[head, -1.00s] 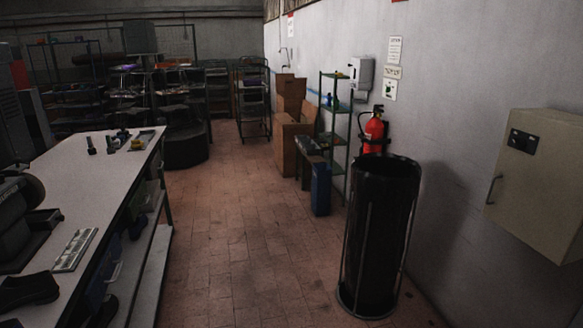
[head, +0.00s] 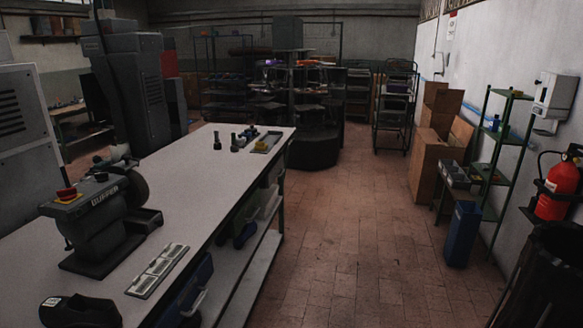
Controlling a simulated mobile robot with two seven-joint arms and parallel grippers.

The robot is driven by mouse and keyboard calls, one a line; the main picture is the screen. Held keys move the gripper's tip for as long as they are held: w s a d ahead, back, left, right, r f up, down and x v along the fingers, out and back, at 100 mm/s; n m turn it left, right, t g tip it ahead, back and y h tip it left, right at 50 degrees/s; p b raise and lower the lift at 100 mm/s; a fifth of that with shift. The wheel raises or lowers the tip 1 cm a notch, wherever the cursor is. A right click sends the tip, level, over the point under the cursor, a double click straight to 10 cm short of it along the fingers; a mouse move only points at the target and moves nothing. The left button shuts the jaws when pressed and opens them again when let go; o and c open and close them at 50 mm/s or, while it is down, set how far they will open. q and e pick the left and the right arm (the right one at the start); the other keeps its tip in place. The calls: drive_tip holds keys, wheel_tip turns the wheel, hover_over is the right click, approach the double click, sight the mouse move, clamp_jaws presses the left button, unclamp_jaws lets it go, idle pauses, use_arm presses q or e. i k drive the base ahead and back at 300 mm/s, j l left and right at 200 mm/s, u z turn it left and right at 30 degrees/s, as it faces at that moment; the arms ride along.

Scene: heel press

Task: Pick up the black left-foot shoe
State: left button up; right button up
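A black shoe (head: 80,312) lies on the near left end of the white workbench (head: 205,185), partly cut off by the bottom edge of the head view. I cannot tell whether it is a left-foot or right-foot shoe. Neither of my grippers shows in the head view.
A bench grinder (head: 95,225) with a red button stands on the bench behind the shoe, beside a grey segmented tray (head: 158,270). Small bottles (head: 217,140) stand at the far end. The tiled floor (head: 345,240) right of the bench is clear. A black bin (head: 545,285) stands at the right.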

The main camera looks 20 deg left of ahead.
sight(78, 311)
drive_tip(key=i+l+u, duration=0.1)
drive_tip(key=i, duration=1.55)
drive_tip(key=i+u, duration=0.1)
drive_tip(key=u, duration=0.65)
drive_tip(key=i+l+u, duration=0.1)
drive_tip(key=u, duration=0.65)
drive_tip(key=i+l, duration=0.05)
drive_tip(key=l, duration=0.05)
